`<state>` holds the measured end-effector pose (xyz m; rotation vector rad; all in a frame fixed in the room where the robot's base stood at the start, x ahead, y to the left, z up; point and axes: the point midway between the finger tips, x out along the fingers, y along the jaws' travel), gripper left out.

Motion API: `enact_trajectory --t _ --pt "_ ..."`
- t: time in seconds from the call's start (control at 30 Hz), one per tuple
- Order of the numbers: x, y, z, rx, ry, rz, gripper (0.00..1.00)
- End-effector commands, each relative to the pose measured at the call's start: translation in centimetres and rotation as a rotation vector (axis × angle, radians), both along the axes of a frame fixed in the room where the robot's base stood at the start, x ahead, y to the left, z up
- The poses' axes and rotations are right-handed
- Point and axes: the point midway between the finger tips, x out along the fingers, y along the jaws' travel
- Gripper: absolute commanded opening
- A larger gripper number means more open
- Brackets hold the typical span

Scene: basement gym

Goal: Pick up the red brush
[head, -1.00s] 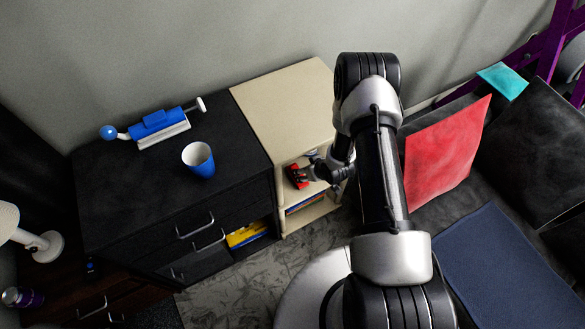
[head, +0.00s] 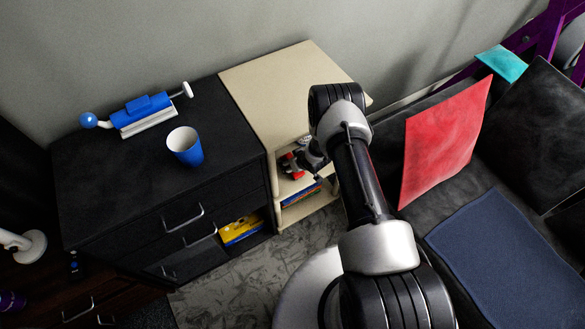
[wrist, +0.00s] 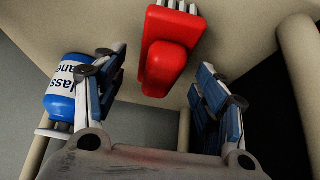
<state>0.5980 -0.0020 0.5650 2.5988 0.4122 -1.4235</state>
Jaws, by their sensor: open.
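The red brush (wrist: 168,55) lies in the cream shelf unit, seen in the wrist view with its white bristles at the top edge. Its rounded red end points toward my gripper (wrist: 158,72). My gripper is open, with one finger on each side of the brush and visible gaps between. In the head view my gripper (head: 306,162) reaches into the upper opening of the shelf unit, where red (head: 289,168) shows beside it, partly hidden by the gripper.
A blue and white cleaner bottle (wrist: 64,90) stands close outside the left finger. A cream post (wrist: 298,60) is on the right. The cream shelf unit (head: 285,90) adjoins a black cabinet (head: 120,190) bearing a blue cup (head: 186,147). A dark sofa (head: 400,145) stands right.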

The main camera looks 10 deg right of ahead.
Motion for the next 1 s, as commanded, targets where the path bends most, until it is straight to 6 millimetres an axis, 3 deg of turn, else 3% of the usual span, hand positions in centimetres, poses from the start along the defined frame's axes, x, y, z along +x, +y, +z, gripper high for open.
enact_trajectory --t 0.1,0.37,1.0 --pt "0.67 0.23 -0.95 0.0 -0.003 0.001 0.65" --pt "0.73 0.25 -0.89 0.0 -0.002 0.001 0.64" --pt "0.71 0.23 -0.9 0.001 -0.002 0.0 0.22"
